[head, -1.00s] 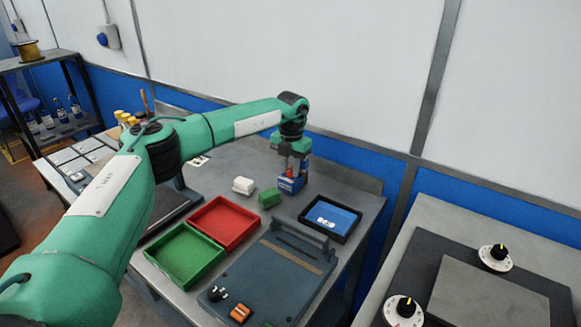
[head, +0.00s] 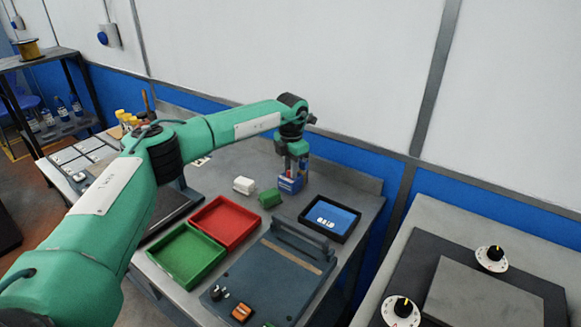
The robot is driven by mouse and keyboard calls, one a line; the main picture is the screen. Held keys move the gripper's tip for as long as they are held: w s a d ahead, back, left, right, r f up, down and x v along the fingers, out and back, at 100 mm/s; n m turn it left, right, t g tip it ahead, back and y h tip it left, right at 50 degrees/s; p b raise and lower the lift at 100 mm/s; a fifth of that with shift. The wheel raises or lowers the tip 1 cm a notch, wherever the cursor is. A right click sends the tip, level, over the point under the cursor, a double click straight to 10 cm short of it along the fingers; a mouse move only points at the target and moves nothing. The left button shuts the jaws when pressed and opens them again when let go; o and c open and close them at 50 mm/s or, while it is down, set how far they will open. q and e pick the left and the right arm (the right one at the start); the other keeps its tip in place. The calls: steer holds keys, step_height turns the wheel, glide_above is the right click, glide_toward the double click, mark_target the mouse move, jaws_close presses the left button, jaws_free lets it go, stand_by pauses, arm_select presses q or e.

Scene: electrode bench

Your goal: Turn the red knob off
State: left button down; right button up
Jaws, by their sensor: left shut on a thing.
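A small blue box (head: 290,184) stands on the grey bench near the back wall, with a little red showing at its top. My left gripper (head: 296,172) points down at this box from above, its fingers close together and shut on the red part, which I take to be the red knob. The fingers and arm hide most of the knob, so its turned position cannot be told. My right gripper is not in view.
A white block (head: 244,185), a green block (head: 270,197), a red tray (head: 225,222) and a green tray (head: 187,255) sit nearby. A framed blue display (head: 331,217) lies right of the box. A dark device (head: 265,285) fills the bench front.

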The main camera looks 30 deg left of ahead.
arm_select(q)
steer(key=c, duration=1.2)
jaws_free()
steer(key=shift+c, duration=0.2)
step_height(320, 180, up, 14)
steer(key=shift+d, duration=0.15)
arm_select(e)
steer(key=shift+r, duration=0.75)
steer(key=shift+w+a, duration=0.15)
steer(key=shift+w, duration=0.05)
